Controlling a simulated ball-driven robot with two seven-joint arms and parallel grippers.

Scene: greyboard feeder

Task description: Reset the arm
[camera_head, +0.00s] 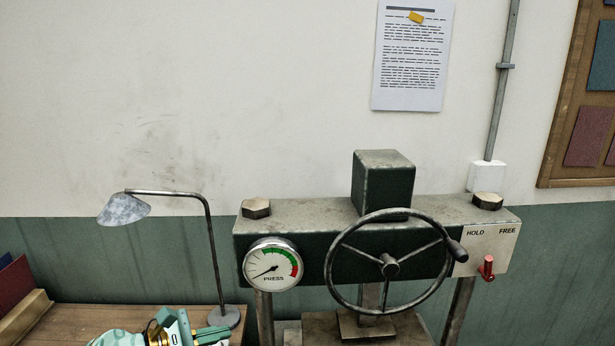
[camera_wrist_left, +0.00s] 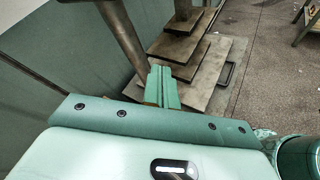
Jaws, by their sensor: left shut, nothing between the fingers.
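My left arm comes in at the bottom left of the head view, in front of the wooden bench. My left gripper (camera_head: 219,335) shows there only in part, low by the lamp's foot. In the left wrist view its green fingers (camera_wrist_left: 162,88) are together with nothing between them. They point toward the stacked plates (camera_wrist_left: 190,55) of the press, and I cannot tell how far apart they are. My right gripper is in neither view.
The press has a handwheel (camera_head: 388,265), a gauge (camera_head: 272,264) and a red lever (camera_head: 487,268) beside the HOLD and FREE labels. A desk lamp (camera_head: 214,250) stands on the bench (camera_head: 85,319) left of it. Floor (camera_wrist_left: 265,60) shows right of the plates in the wrist view.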

